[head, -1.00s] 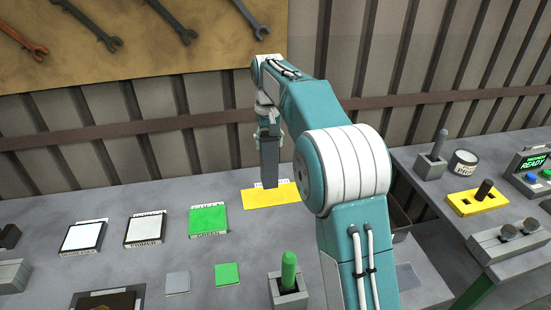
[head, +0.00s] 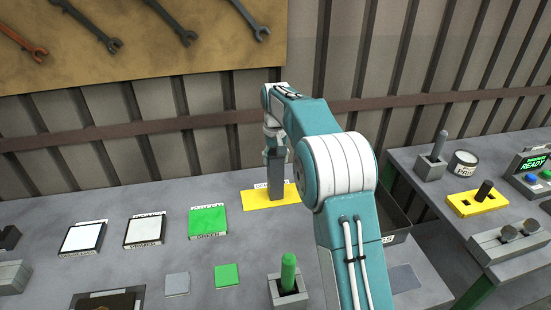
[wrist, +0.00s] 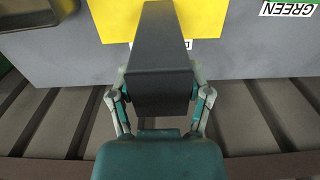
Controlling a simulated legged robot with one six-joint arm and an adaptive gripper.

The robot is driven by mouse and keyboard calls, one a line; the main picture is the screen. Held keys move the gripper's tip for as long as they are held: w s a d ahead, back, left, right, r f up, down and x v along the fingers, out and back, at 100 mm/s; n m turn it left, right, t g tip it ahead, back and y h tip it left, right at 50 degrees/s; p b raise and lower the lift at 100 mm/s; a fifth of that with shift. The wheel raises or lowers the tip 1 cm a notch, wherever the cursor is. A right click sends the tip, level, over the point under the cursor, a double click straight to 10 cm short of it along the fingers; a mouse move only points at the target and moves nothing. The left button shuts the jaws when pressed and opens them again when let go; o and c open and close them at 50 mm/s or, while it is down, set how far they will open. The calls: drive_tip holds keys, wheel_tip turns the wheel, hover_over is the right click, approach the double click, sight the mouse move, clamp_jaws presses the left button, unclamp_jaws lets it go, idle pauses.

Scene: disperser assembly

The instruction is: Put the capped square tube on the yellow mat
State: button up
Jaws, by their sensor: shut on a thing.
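The capped square tube (head: 276,178) is a dark grey square post, upright over the yellow mat (head: 252,200) in the head view. Its lower end appears to touch the mat, though I cannot tell for sure. My gripper (head: 273,148) is shut on the tube near its upper end. In the wrist view the tube (wrist: 160,60) lies between both fingers of my gripper (wrist: 160,98), with the yellow mat (wrist: 210,20) beyond it. The tube's cap cannot be made out. A label at the mat's back edge is partly hidden by the tube.
A green rod stands in a grey holder (head: 289,292) in front. A dark bin (head: 396,215) is at the right. Bare table surrounds the yellow mat.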

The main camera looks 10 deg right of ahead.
drive_tip(key=o, duration=1.2)
drive_tip(key=shift+c, duration=0.2)
wheel_tip(320, 180, up, 11)
drive_tip(key=shift+r, duration=0.15)
drive_tip(key=s+r+t, duration=0.1)
drive_tip(key=s+r, duration=0.3)
drive_tip(key=s, duration=0.5)
drive_tip(key=s+r+t, duration=0.2)
drive_tip(key=s+r, duration=0.2)
drive_tip(key=s, duration=0.5)
drive_tip(key=s+f+t, duration=0.1)
drive_tip(key=s+f, duration=0.4)
drive_tip(key=s, duration=0.5)
drive_tip(key=s+f+t, duration=0.1)
drive_tip(key=s+f, duration=0.4)
drive_tip(key=s, duration=0.6)
drive_tip(key=shift+f+t, duration=0.25)
drive_tip(key=shift+t, duration=0.05)
